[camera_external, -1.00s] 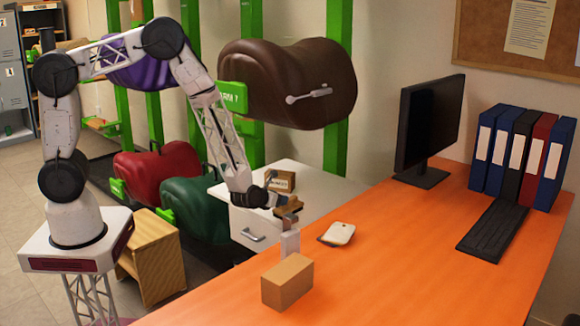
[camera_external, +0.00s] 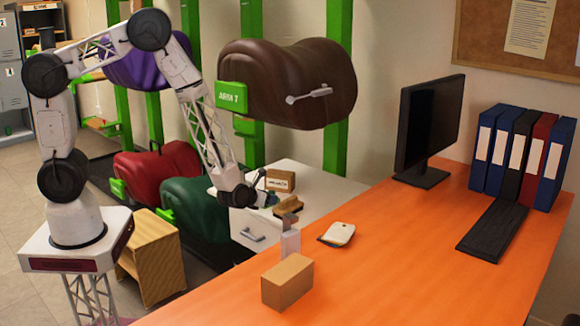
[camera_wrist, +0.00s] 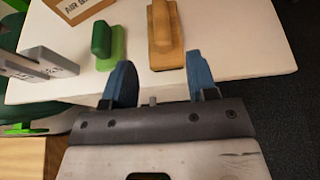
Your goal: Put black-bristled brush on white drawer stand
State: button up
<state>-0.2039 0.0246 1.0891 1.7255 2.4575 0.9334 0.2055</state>
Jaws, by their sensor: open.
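A wooden brush (camera_wrist: 165,38) lies on the white drawer stand (camera_wrist: 245,55) near its edge. Its bristles are not visible from above. In the external view the brush (camera_external: 288,205) shows at the right part of the stand (camera_external: 318,184). My gripper (camera_wrist: 160,84) is open and empty, its two blue fingers apart. In the wrist view the fingers are below the brush in the picture, by the stand's edge, not around it. In the external view my gripper (camera_external: 264,188) is left of the brush.
A green-handled item (camera_wrist: 110,45) lies beside the brush, and a cardboard box (camera_wrist: 82,8) stands behind. A grey metal part (camera_wrist: 40,62) shows at the left. The orange desk (camera_external: 400,250) holds a cardboard block (camera_external: 287,281) and an upright pale object (camera_external: 290,243).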

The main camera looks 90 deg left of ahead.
dwell(0.5)
jog(key=s+d+r+n+g, duration=0.15)
jog(key=s+r+n, duration=0.3)
jog(key=r, duration=0.45)
jog(key=s+d+r+n+g+y, duration=0.1)
jog(key=s+r+n+g, duration=0.25)
jog(key=r+n, duration=0.45)
jog(key=s+d+r+n+g, duration=0.1)
jog(key=s+r+n+g, duration=0.3)
jog(key=r, duration=0.7)
jog(key=s+d+r+n+t+h, duration=0.1)
jog(key=s+d+r+n+h, duration=0.4)
jog(key=s+d, duration=0.5)
jog(key=s+d+r+n+t+h, duration=0.1)
jog(key=s+d+r+n+h, duration=0.4)
jog(key=s+d+r, duration=0.4)
jog(key=s+d, duration=0.1)
jog(key=s, duration=0.5)
jog(key=shift+s+h, duration=0.25)
jog(key=shift+h, duration=0.15)
